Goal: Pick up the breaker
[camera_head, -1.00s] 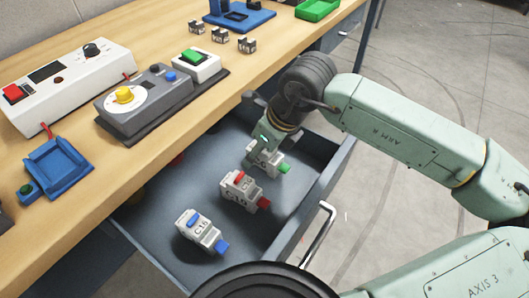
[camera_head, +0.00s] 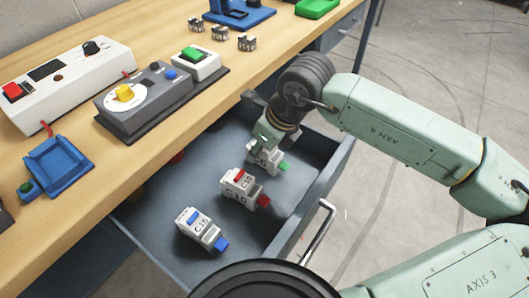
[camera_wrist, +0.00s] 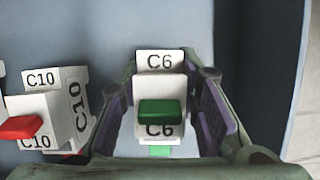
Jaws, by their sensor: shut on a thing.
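The breaker with the green lever, marked C6 in the wrist view (camera_wrist: 160,90), is white and sits between the two purple-padded fingers of my gripper (camera_wrist: 166,100). In the head view my gripper (camera_head: 266,143) is shut on this breaker (camera_head: 265,158), in the back right part of the open drawer. The fingers hide part of it. I cannot tell whether it touches the drawer floor. A red-lever breaker marked C10 (camera_head: 238,188) stands beside it, apart from my fingers. A blue-lever breaker marked C16 (camera_head: 197,227) stands nearer the front.
The open grey drawer (camera_head: 165,245) has side walls close to my gripper and a metal handle (camera_head: 318,232) in front. The wooden bench top (camera_head: 75,205) overhangs the drawer's back and holds a grey control box (camera_head: 145,100), a blue tray (camera_head: 58,165) and several small parts.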

